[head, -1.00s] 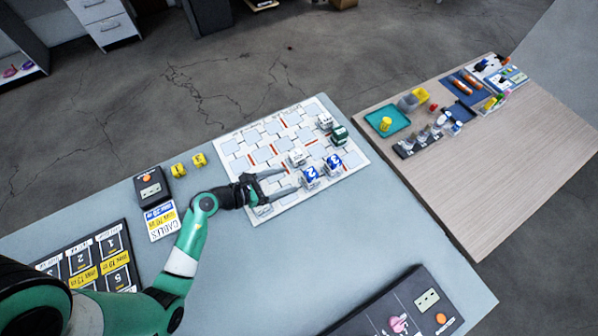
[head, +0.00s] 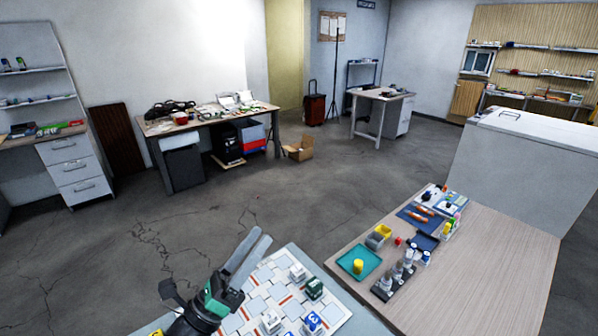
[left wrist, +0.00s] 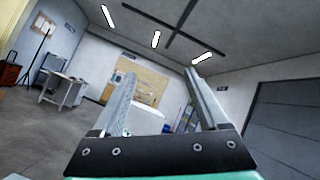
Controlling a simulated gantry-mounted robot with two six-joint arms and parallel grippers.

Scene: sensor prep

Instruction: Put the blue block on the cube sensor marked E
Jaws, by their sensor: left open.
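A blue-faced block with a white 3 (head: 312,322) sits on the white patterned board (head: 249,322) at the bottom of the head view. White cubes stand on the board too, one near its far edge (head: 297,272) and one further left (head: 270,321). A dark green block (head: 314,288) is beside the far one. The letters on the cubes are too small to read, so I cannot tell which is E. My left gripper (head: 257,239) is raised, open and empty, pointing up and away from the blocks. Its open fingers also show in the left wrist view (left wrist: 160,76).
Open floor lies beyond. The near workbench is mostly out of view.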

